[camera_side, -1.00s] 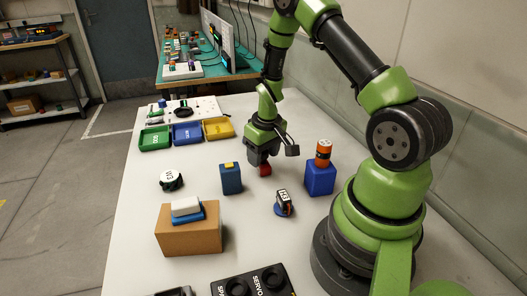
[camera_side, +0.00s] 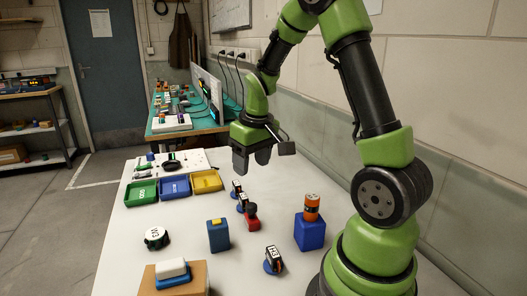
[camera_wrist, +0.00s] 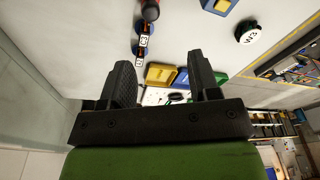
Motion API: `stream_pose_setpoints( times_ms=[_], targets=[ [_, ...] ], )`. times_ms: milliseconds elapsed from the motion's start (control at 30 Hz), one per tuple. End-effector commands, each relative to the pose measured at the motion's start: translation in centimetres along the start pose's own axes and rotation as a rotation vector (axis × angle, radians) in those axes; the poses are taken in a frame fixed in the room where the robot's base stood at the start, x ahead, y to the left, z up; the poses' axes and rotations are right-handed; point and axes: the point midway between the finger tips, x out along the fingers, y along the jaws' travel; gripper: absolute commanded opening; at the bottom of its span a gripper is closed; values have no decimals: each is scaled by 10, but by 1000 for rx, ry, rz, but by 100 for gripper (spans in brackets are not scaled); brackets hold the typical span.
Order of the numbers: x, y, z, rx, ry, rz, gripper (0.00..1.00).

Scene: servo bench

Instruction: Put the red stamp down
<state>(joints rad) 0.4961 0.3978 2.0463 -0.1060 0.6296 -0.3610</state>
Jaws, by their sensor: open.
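The red stamp (camera_side: 251,223), with a dark upper part, stands on the white table between the blue block with a yellow top and the blue block bearing an orange cylinder. In the wrist view the red stamp (camera_wrist: 151,10) shows at the top edge, partly cut off. My gripper (camera_side: 251,163) is open and empty, raised above the table and behind the stamp, apart from it. In the wrist view my gripper (camera_wrist: 162,68) shows two spread fingers with nothing between them.
Two small labelled pieces (camera_side: 242,202) stand in a row just behind the stamp. A similar piece (camera_side: 273,260) stands in front. Green, blue and yellow trays (camera_side: 207,181) lie at the back left. A blue block (camera_side: 310,232) bears an orange cylinder (camera_side: 312,207).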

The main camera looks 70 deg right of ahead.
Motion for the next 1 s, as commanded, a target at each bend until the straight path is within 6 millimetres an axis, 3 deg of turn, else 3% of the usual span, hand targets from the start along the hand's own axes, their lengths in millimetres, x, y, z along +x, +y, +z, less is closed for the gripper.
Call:
stream_pose_setpoints(
  times_ms=[167,300,400,533,700,1000],
  targets=[
    [-67,-47,18,8,134,-50,56],
    [-113,-80,53,21,235,-130,56],
    [-135,-97,83,27,292,-202,56],
    [-152,-109,116,34,342,-290,56],
    [-160,-115,141,38,369,-358,56],
    [-160,-115,145,41,372,-372,56]
  ],
)
